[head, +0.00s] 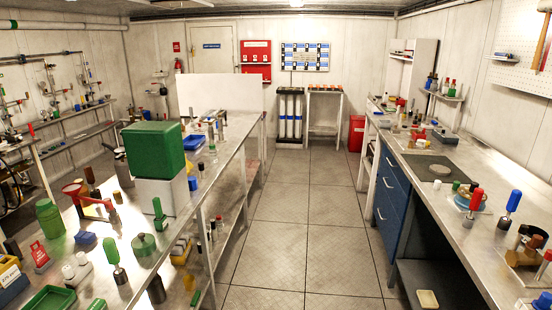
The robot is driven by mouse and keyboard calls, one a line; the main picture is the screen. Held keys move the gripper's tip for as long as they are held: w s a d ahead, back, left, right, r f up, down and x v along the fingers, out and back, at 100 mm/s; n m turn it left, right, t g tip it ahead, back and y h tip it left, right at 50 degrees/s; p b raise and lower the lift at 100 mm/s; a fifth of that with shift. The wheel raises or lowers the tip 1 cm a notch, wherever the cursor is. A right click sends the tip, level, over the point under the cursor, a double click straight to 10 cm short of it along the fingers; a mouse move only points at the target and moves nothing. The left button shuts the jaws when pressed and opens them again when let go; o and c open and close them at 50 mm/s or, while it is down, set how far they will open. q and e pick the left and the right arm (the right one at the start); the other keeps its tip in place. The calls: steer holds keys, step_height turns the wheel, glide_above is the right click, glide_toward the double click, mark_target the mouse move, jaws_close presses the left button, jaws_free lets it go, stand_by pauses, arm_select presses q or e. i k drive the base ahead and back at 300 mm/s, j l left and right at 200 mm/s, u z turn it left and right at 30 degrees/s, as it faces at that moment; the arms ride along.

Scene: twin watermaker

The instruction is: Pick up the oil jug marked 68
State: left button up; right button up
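No jug with a readable 68 shows in the head view. A green plastic container with a screw-type top (49,219) stands upright on the left bench near its left edge; no number on it can be read. A dark grey vessel (123,170) stands farther back on the same bench, partly hidden by the green box; its marking cannot be read either. Neither of my grippers is in view.
The long left bench (226,160) is crowded, with a big green box (153,149), red funnel (75,189) and green tray (50,300). The right bench (470,233) holds tools above blue drawers (390,205). The floor aisle (290,215) between them is clear.

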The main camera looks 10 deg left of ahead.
mark_target(125, 181)
steer(key=i+u, duration=0.15)
steer(key=i, duration=0.4)
steer(key=i+l+u, duration=0.15)
steer(key=i, duration=0.35)
steer(key=i+l+u, duration=0.15)
steer(key=i, duration=0.35)
steer(key=i+l+u, duration=0.15)
steer(key=i+l, duration=0.15)
steer(key=i, duration=0.2)
steer(key=i+l+u, duration=0.45)
steer(key=u, duration=0.15)
steer(key=i+l+u, duration=0.4)
steer(key=l+u, duration=0.25)
steer(key=i+l+u, duration=0.15)
steer(key=l+u, duration=0.15)
steer(key=l, duration=0.2)
steer(key=l+u, duration=0.6)
steer(key=l, duration=0.25)
steer(key=l+u, duration=0.25)
steer(key=l, duration=0.6)
steer(key=k, duration=0.05)
